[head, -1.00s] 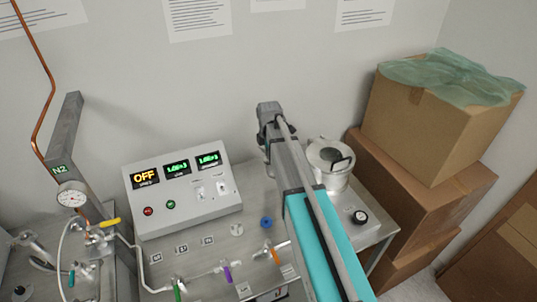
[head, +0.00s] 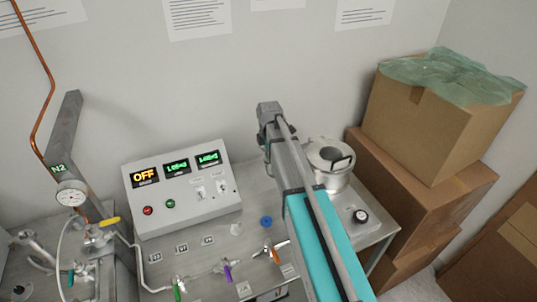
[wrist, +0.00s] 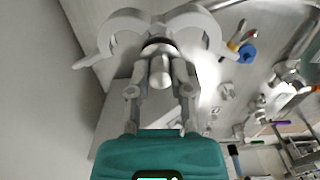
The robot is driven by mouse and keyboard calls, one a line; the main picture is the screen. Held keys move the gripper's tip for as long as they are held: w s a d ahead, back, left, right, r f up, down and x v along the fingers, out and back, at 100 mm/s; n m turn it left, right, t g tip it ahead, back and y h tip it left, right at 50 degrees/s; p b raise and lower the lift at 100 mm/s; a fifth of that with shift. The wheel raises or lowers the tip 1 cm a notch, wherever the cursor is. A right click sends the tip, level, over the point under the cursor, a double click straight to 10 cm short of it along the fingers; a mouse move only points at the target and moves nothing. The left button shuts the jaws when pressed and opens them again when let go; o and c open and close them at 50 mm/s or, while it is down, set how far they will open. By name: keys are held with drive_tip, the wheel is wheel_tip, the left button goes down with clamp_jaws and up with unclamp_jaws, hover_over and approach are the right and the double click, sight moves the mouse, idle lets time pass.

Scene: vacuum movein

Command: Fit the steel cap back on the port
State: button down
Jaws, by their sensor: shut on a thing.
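In the wrist view my gripper (wrist: 160,62) is shut on a small grey piece with a rounded knob, which looks like the steel cap (wrist: 160,74). Just beyond it two pale curved jaws, like an open hinged clamp (wrist: 127,22), spread to left and right. A dark ring shows between the cap and the jaws. The port itself is hidden behind the cap, and I cannot tell whether the cap touches it. In the head view my arm covers the gripper and the cap.
A control box (head: 185,187) with lit displays stands left of my arm. A blue knob (head: 266,222) and coloured valve handles, one purple (head: 228,271), are on the bench. A metal chamber (head: 331,160) stands right of my arm. Stacked cardboard boxes (head: 430,125) fill the right side.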

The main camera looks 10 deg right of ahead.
drive_tip(key=shift+f+b, duration=0.3)
drive_tip(key=shift+f, duration=0.05)
idle(0.4)
idle(0.3)
drive_tip(key=shift+c, duration=2.3)
unclamp_jaws()
drive_tip(key=shift+r, duration=0.15)
